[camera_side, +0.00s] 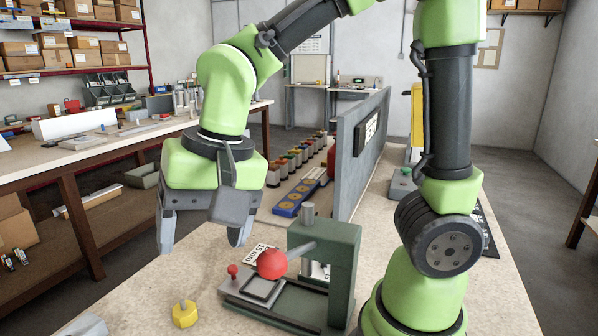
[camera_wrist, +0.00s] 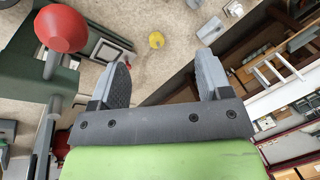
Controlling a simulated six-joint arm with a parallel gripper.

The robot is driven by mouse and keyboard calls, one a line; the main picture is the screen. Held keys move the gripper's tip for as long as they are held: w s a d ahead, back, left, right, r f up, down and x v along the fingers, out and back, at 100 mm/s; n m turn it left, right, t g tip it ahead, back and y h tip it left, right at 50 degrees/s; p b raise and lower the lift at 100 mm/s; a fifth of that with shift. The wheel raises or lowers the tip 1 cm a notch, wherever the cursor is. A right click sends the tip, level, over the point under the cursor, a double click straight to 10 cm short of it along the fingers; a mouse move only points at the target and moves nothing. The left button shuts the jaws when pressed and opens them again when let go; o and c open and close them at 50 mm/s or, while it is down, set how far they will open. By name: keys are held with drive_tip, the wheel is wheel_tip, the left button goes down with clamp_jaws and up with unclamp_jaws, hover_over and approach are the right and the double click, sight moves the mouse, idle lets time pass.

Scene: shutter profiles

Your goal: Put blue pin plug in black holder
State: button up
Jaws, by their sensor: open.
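My gripper (camera_side: 203,242) is open and empty, pointing down above the front left of the bench. In the wrist view its two fingers (camera_wrist: 163,62) are spread apart with nothing between them. A row of small coloured plugs (camera_side: 297,157) stands at the back of the bench, beyond my gripper; they are too small for me to single out a blue pin plug. I cannot clearly make out a black holder in either view.
A green press (camera_side: 345,262) with a red ball handle (camera_side: 272,264) stands right of my gripper. A yellow knobbed piece (camera_side: 184,314) lies in front. A blue tray (camera_side: 290,210) sits behind the press, beside a grey upright panel (camera_side: 350,180).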

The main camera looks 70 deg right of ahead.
drive_tip(key=s+d+r+n+t, duration=0.3)
drive_tip(key=s+d+r, duration=0.3)
drive_tip(key=s, duration=0.3)
drive_tip(key=shift+d+t, duration=0.45)
drive_tip(key=shift+t, duration=0.45)
